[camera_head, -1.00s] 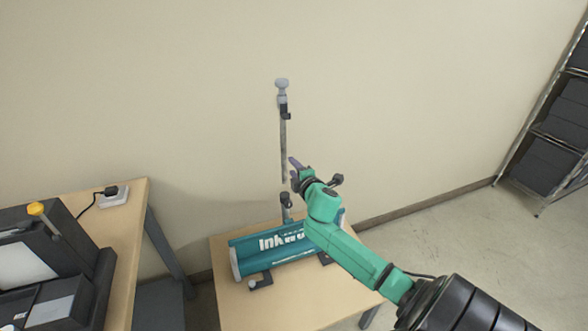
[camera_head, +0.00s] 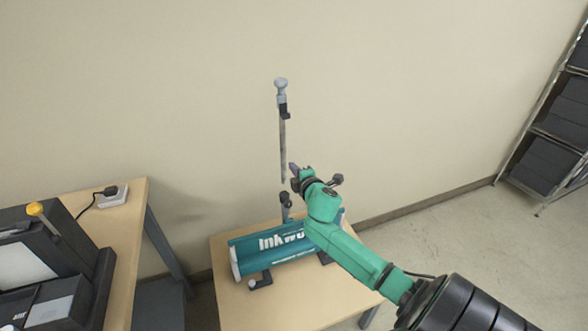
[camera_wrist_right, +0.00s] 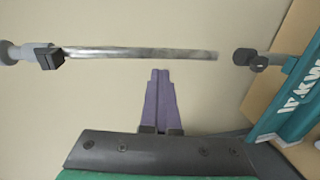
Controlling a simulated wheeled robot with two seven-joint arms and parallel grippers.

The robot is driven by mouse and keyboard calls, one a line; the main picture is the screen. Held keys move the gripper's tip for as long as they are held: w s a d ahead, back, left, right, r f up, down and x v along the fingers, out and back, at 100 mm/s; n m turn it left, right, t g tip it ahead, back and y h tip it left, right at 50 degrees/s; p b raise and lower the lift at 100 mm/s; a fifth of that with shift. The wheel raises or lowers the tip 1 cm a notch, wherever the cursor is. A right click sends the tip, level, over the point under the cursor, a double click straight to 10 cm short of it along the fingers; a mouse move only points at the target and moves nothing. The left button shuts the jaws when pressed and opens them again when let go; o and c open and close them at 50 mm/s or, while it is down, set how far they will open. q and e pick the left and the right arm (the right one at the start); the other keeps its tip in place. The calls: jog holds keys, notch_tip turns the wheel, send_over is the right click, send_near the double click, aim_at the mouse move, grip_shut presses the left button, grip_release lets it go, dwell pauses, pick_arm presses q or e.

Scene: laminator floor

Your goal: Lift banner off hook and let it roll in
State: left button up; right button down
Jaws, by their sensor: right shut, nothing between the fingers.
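The teal banner (camera_head: 272,248) with white lettering is rolled in its base on the small wooden table. No stretched sheet shows above it. A grey pole (camera_head: 283,150) stands behind it, with a dark hook (camera_head: 285,112) near its top; the hook also shows in the right wrist view (camera_wrist_right: 48,58), empty. My right gripper (camera_head: 292,167) is just right of the pole's lower part, above the banner. In the right wrist view its purple fingers (camera_wrist_right: 159,78) are together with nothing between them, apart from the pole. My arm covers the banner's right part. My left gripper is out of view.
A dark machine with a yellow knob (camera_head: 36,208) sits on the wooden desk (camera_head: 125,215) at left, near a white power strip (camera_head: 114,195). A metal shelf (camera_head: 545,140) stands at far right. The wall behind is bare and the floor at right is clear.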

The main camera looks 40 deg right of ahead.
dwell(0.8)
jog(key=c, duration=0.9)
grip_release()
jog(key=b+v, duration=0.1)
jog(key=v, duration=1.3)
jog(key=shift+s+a, duration=0.15)
jog(key=shift+s, duration=0.05)
